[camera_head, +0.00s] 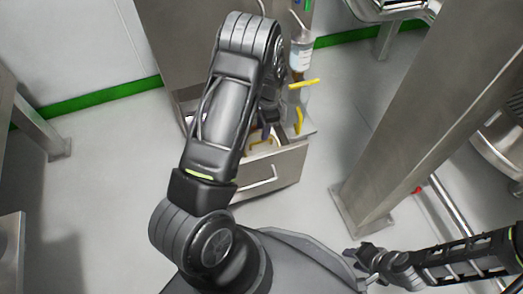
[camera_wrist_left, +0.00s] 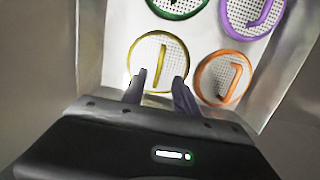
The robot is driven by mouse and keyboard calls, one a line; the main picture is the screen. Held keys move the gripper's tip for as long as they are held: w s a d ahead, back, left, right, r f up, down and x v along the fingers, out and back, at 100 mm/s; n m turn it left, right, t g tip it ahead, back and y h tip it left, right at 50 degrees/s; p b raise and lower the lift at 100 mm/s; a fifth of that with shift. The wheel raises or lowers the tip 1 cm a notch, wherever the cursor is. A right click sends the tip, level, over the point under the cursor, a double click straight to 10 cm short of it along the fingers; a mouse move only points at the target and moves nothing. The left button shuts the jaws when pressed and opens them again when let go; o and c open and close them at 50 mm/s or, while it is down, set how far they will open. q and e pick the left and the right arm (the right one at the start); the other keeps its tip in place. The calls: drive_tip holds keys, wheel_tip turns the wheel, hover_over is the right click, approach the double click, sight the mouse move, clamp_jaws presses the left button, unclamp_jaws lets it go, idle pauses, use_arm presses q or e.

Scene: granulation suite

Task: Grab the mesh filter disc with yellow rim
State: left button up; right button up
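The mesh filter disc with yellow rim (camera_wrist_left: 146,49) lies in an open drawer, with a yellow bar handle (camera_wrist_left: 161,58) standing across its middle. My left gripper (camera_wrist_left: 160,80) is open, with one finger on each side of the lower part of this handle in the left wrist view. I cannot tell whether the fingers touch the disc. In the head view my left arm reaches down into the drawer (camera_head: 272,176) and hides much of its inside. My right gripper (camera_head: 357,262) is low at the right, away from the drawer; its opening is unclear.
Orange (camera_wrist_left: 203,77), purple (camera_wrist_left: 252,38) and green (camera_wrist_left: 179,15) rimmed discs lie near the yellow one in the drawer. A bottle (camera_head: 301,55) stands beside the cabinet. A steel column (camera_head: 425,110) rises at the right. The floor left of the drawer is clear.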

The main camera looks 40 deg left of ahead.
sight(261, 142)
use_arm(q)
drive_tip(key=shift+r, duration=0.1)
drive_tip(key=shift+s+a+f+b, duration=0.1)
drive_tip(key=shift+f+b, duration=0.35)
drive_tip(key=shift+f, duration=0.85)
drive_tip(key=f+b, duration=0.2)
drive_tip(key=f, duration=0.3)
drive_tip(key=shift+s+f+b, duration=0.15)
drive_tip(key=shift+s+b, duration=0.1)
drive_tip(key=shift+b, duration=0.15)
drive_tip(key=shift+c, duration=0.5)
clamp_jaws()
